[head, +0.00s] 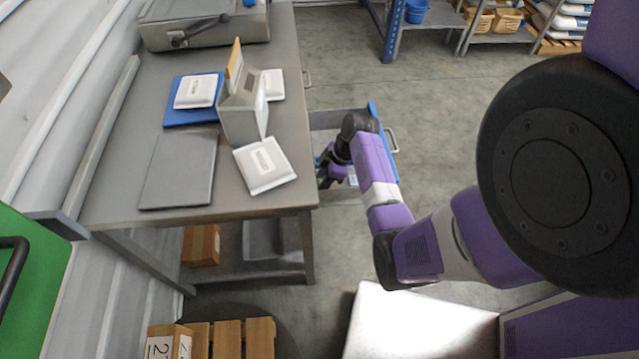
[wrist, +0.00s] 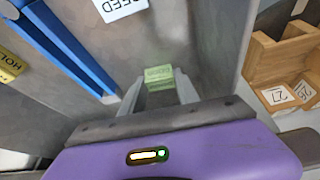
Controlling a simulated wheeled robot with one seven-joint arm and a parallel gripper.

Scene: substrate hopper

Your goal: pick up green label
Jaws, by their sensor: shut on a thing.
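The green label (wrist: 158,75) is a small pale-green piece with dark print, seen in the wrist view at the tips of my gripper (wrist: 158,87). The two grey fingers are shut on it, one at each side. A grey surface lies behind the label; I cannot tell whether the label touches it. In the head view my gripper (head: 326,172) is low beside the right end of the workbench, at a grey cart with a blue edge. The green label cannot be made out there.
A white label (wrist: 121,8) and a yellow label (wrist: 9,66) lie near a blue bar (wrist: 66,42). A wooden box (wrist: 284,65) with numbered cards stands at right. The workbench (head: 285,110) holds white packets and a blue tray (head: 188,116). Open floor (head: 440,110) lies right of the cart (head: 325,118).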

